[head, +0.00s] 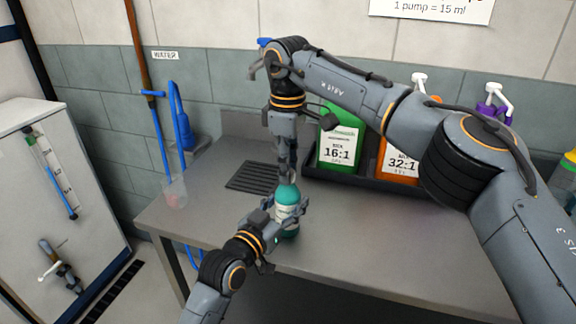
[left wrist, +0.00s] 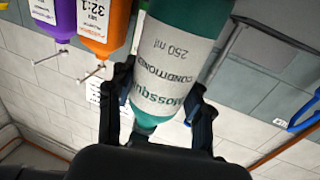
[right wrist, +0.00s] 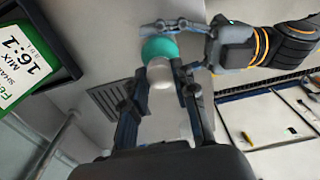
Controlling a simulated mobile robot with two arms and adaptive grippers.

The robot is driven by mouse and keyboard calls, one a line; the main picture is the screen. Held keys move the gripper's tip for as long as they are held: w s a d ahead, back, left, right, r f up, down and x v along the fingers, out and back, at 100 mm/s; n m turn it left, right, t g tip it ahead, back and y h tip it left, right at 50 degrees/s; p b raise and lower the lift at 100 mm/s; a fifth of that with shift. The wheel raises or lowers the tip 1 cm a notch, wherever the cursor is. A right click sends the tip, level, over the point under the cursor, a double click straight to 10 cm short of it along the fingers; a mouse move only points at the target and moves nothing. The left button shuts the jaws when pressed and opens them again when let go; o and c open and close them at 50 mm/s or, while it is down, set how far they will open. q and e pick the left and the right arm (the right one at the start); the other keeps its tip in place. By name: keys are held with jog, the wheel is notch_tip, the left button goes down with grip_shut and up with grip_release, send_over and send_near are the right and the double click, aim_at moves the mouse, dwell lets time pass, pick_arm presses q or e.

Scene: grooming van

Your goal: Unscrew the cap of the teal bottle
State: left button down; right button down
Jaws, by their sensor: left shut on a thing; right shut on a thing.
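The teal bottle (head: 287,196) stands upright over the steel table, with a pale label around its middle; whether its base touches the table is unclear. My left gripper (head: 276,210) is shut around its body from the front left. In the left wrist view the bottle (left wrist: 175,65) and its label, marked conditioner, 250 ml, sit between the fingers (left wrist: 160,98). My right gripper (head: 287,168) comes down from above, shut on the cap. In the right wrist view the white cap (right wrist: 160,73) is between its fingers (right wrist: 160,88); the head view mostly hides it.
Behind, a dark tray (head: 318,172) holds a green jug (head: 338,145) and an orange jug (head: 396,160) with pumps. A drain grate (head: 252,177) and a clear cup (head: 173,192) are to the left. The table's front right is clear.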

jog(key=n, duration=0.7)
jog(key=shift+n, duration=0.3)
jog(key=n, duration=0.6)
jog(key=shift+n, duration=0.3)
jog(key=n, duration=0.4)
jog(key=shift+n, duration=0.3)
jog(key=n, duration=0.4)
jog(key=shift+r, duration=0.1)
pick_arm(q)
jog(key=shift+f, duration=0.1)
pick_arm(e)
jog(key=n, duration=1.3)
jog(key=shift+n, duration=0.4)
jog(key=n, duration=1)
jog(key=shift+n, duration=0.4)
jog(key=n, duration=0.6)
jog(key=shift+n, duration=0.3)
jog(key=shift+r, duration=0.2)
